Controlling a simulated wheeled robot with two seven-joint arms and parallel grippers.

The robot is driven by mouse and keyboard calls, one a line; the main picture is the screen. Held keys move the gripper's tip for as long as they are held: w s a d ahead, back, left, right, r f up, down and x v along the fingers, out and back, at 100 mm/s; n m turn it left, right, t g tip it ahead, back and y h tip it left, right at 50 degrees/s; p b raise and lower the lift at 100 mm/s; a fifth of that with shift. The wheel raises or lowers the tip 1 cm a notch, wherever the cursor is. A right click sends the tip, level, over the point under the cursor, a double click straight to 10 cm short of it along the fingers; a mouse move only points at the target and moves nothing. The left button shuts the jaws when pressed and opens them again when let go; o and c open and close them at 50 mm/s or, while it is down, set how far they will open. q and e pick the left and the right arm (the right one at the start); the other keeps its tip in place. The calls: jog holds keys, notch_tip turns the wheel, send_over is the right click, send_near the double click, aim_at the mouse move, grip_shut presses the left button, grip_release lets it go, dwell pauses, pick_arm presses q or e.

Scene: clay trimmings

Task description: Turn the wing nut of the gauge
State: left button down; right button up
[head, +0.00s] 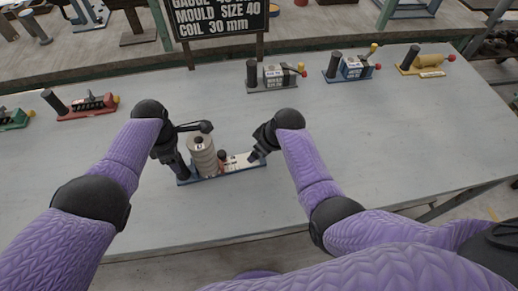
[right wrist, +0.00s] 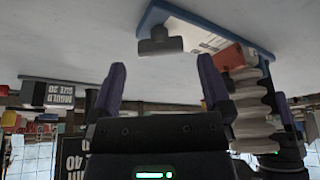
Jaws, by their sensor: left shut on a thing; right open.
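The gauge has a long blue base (head: 226,175) lying on the grey table, with a ribbed beige-grey coil (head: 203,158) upright near its left end. My left gripper (head: 178,160) is shut on the gauge's left end, at what looks like its dark handle, mostly hidden. My right gripper (head: 257,156) is open at the base's right end. In the right wrist view, a black T-shaped piece, apparently the wing nut (right wrist: 160,42), stands at the base's end. It lies beyond the open fingers (right wrist: 160,88), apparently apart from them. The coil also shows there (right wrist: 253,105).
More gauges stand on the table: a red one (head: 88,109) at the left, a grey one (head: 272,84), a blue one (head: 355,74) and a yellow one (head: 432,73) towards the back. A black sign (head: 222,22) stands behind. The table's front is clear.

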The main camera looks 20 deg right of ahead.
jog(key=shift+x, duration=1.3)
jog(key=c, duration=1.2)
